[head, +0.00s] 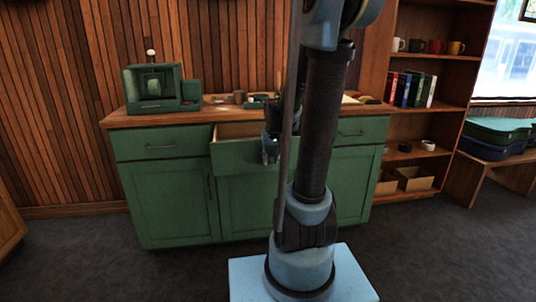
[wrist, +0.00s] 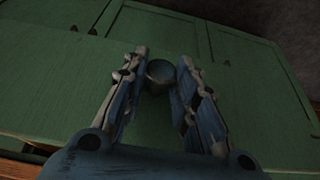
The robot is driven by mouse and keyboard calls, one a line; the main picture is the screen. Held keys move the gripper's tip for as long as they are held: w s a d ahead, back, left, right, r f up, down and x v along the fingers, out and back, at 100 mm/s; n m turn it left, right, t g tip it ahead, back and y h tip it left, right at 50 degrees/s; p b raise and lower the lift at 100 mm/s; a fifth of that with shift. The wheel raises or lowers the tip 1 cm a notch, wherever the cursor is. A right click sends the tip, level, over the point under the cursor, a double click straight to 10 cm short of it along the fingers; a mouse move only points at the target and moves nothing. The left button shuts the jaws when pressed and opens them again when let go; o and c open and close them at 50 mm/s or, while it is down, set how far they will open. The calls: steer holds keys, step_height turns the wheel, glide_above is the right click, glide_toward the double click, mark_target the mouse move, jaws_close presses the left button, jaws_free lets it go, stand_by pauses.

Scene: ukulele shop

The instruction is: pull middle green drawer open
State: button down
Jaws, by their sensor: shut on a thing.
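The middle green drawer (head: 233,157) of the green cabinet stands partly open, its front clear of the cabinet face and its wooden inside showing. My gripper (head: 270,153) is at the drawer front, and my arm hides the drawer's right part. In the wrist view my gripper (wrist: 161,80) has its fingers on either side of a round, dark handle (wrist: 159,70) on the green drawer front (wrist: 60,75). It is shut on that handle.
The left drawer (head: 160,145) and right drawer (head: 362,131) are closed. The wooden countertop (head: 200,115) holds a green machine (head: 153,86) and small items. A shelf unit (head: 455,85) stands at right. Dark floor (head: 90,250) is clear in front.

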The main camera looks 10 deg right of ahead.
steer(key=shift+s, duration=1.7)
steer(key=c, duration=1.3)
jaws_free()
steer(key=shift+v, duration=5.9)
steer(key=shift+s, duration=0.1)
steer(key=s+f, duration=0.4)
steer(key=s, duration=0.2)
steer(key=s+f+g, duration=0.1)
steer(key=s+f, duration=0.4)
steer(key=s, duration=0.1)
steer(key=s+f+g, duration=0.1)
steer(key=s+f, duration=0.3)
steer(key=s, duration=0.2)
steer(key=shift+s+f, duration=0.15)
steer(key=shift+s, duration=0.1)
